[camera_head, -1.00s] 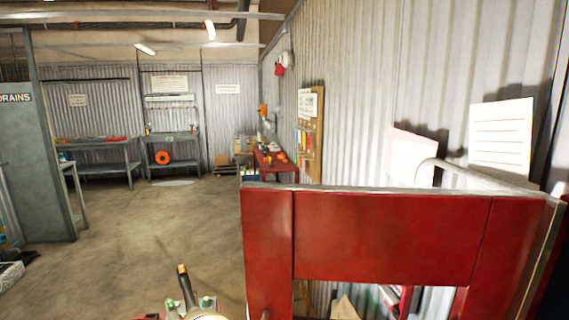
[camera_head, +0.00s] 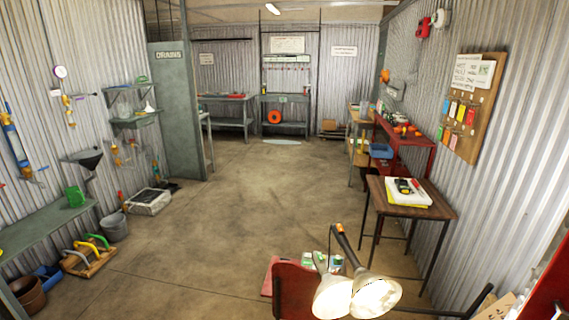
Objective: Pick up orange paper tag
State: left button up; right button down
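Several small coloured paper tags hang on a brown board (camera_head: 482,92) on the right wall. They look yellow, blue, red and green, but they are too small to tell for certain which one is the orange paper tag. Neither of my grippers shows in the head view.
A small wooden table (camera_head: 428,206) with papers and tools stands below the board. A red bench (camera_head: 400,138) is behind it. White lamp-like shapes (camera_head: 372,296) and a dark red panel (camera_head: 292,290) stand low in front. The middle floor (camera_head: 235,205) is clear. A green-grey bench (camera_head: 40,228) lines the left.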

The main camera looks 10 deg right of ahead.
aim_at(446, 134)
jog(key=i+j+u, duration=0.2)
jog(key=i+j, duration=0.2)
jog(key=i+j+u, duration=0.15)
jog(key=i+j, duration=0.2)
jog(key=i, duration=0.3)
jog(key=i+j+u, duration=0.2)
jog(key=i, duration=0.3)
jog(key=i+z, duration=0.2)
jog(key=i, duration=0.35)
jog(key=i+z, duration=0.15)
jog(key=i, duration=0.4)
jog(key=i+j+z, duration=0.2)
jog(key=i, duration=0.35)
jog(key=i+j+z, duration=0.2)
jog(key=i, duration=0.3)
jog(key=i+l+z, duration=0.15)
jog(key=i+z, duration=0.35)
jog(key=i+j+z, duration=0.1)
jog(key=i+z, duration=0.35)
jog(key=i, duration=0.25)
jog(key=i+j+z, duration=0.35)
jog(key=i+z, duration=0.15)
jog(key=i, duration=0.1)
